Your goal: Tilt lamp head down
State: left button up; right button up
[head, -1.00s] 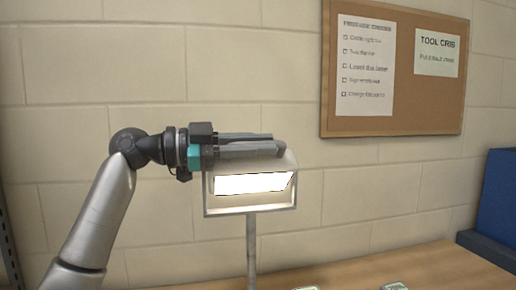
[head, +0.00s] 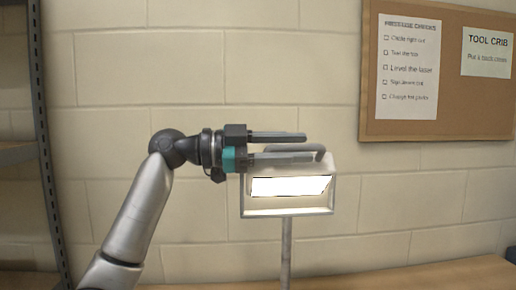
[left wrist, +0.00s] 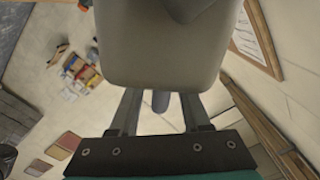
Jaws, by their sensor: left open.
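The lamp head (head: 288,212) is a pale grey box on a thin upright pole (head: 286,250). Its lit panel (head: 290,186) faces toward me in the head view. My left gripper (head: 306,146) is at the top of the lamp head, its fingers level and pointing right. It is open, with a gap between the upper and lower fingers. The lower finger overlaps the lamp head's top edge; I cannot tell if they touch. In the left wrist view, the lamp head (left wrist: 155,55) fills the upper middle and hides the fingertips. My right gripper is not in view.
A bench top (head: 430,277) runs along the bottom right. A block wall (head: 130,70) is behind the lamp, with a corkboard (head: 450,120) at the right. A metal shelf (head: 45,150) stands at the left. Small coloured items (left wrist: 80,70) lie on the floor below.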

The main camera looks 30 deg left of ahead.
pick_arm(q)
jog(key=b+v, duration=0.2)
jog(key=v, duration=1.2)
jog(key=shift+s+a, duration=0.15)
